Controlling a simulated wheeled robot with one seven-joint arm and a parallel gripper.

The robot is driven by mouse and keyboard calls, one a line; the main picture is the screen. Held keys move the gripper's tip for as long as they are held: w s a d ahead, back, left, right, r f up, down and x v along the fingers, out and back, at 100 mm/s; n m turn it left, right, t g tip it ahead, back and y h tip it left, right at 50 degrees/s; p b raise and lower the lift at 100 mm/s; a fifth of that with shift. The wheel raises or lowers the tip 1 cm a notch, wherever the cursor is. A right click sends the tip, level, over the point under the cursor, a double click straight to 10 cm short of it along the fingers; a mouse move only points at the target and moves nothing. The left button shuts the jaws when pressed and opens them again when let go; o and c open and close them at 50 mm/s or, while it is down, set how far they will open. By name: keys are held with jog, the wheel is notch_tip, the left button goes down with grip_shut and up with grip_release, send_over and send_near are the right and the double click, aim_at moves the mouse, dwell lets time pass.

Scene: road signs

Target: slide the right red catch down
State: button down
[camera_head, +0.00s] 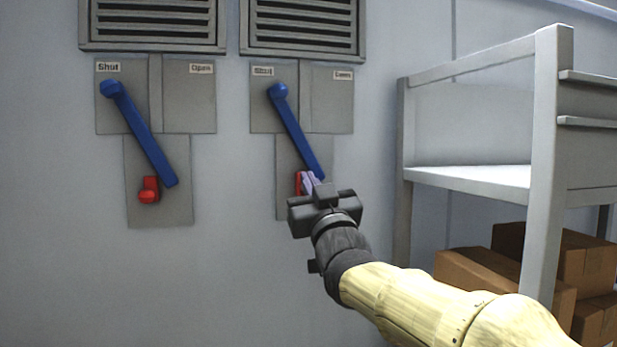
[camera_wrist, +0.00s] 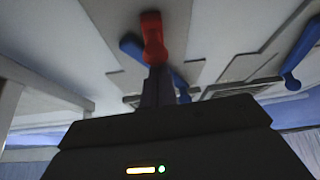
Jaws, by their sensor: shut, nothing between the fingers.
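The right red catch (camera_head: 299,184) is on the right wall panel below the right blue lever (camera_head: 297,130), mostly hidden behind my gripper (camera_head: 312,180) in the head view. In the wrist view the red catch (camera_wrist: 152,40) stands at the tips of my shut fingers (camera_wrist: 157,82). The fingertips look to be at or against it; I cannot tell whether they touch. The blue lever (camera_wrist: 181,84) shows partly behind the fingers. The left red catch (camera_head: 149,190) sits beside the lower end of the left blue lever (camera_head: 140,134).
Grey vents (camera_head: 303,25) are above both panels. A white shelf unit (camera_head: 548,150) stands to the right of the arm, with cardboard boxes (camera_head: 500,275) under it. The wall between and below the panels is clear.

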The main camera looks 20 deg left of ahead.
jog(key=shift+s, duration=0.1)
notch_tip(320, 180, down, 5)
jog(key=b, duration=0.7)
jog(key=shift+f+b, duration=0.1)
jog(key=shift+b, duration=0.3)
jog(key=s+d+b, duration=0.4)
jog(key=s+d, duration=0.1)
jog(key=s, duration=0.3)
jog(key=shift+f, duration=0.35)
dwell(0.6)
